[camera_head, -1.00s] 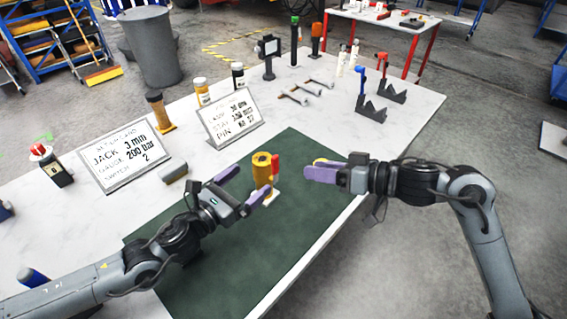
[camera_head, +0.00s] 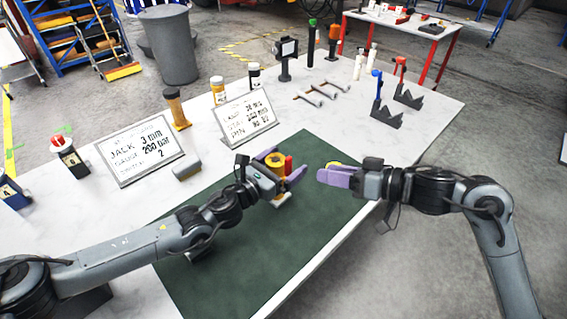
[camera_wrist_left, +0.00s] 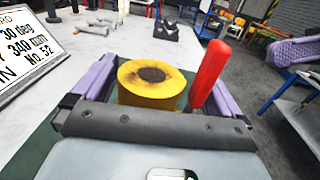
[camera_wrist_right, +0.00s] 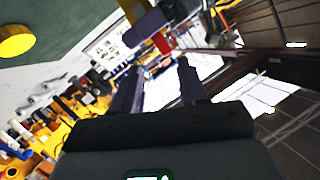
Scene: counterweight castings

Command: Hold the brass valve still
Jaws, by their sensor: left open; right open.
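The brass valve (camera_head: 275,159), a yellow cylinder with a red lever (camera_head: 289,164), stands upright on the green mat (camera_head: 240,245). My left gripper (camera_head: 281,165) is open, with its purple fingers on either side of the valve. In the left wrist view the valve's round top (camera_wrist_left: 152,76) sits between the fingers, with the red lever (camera_wrist_left: 209,75) close to the right finger. I cannot tell whether either finger touches. My right gripper (camera_head: 325,175) is open and empty, to the right of the valve above the mat's right edge; its spread fingers show in the right wrist view (camera_wrist_right: 157,80).
Two lettered signs (camera_head: 140,150) (camera_head: 244,120), a grey block (camera_head: 187,170) and metal wrenches (camera_head: 315,94) lie beyond the mat. The mat's front is clear.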

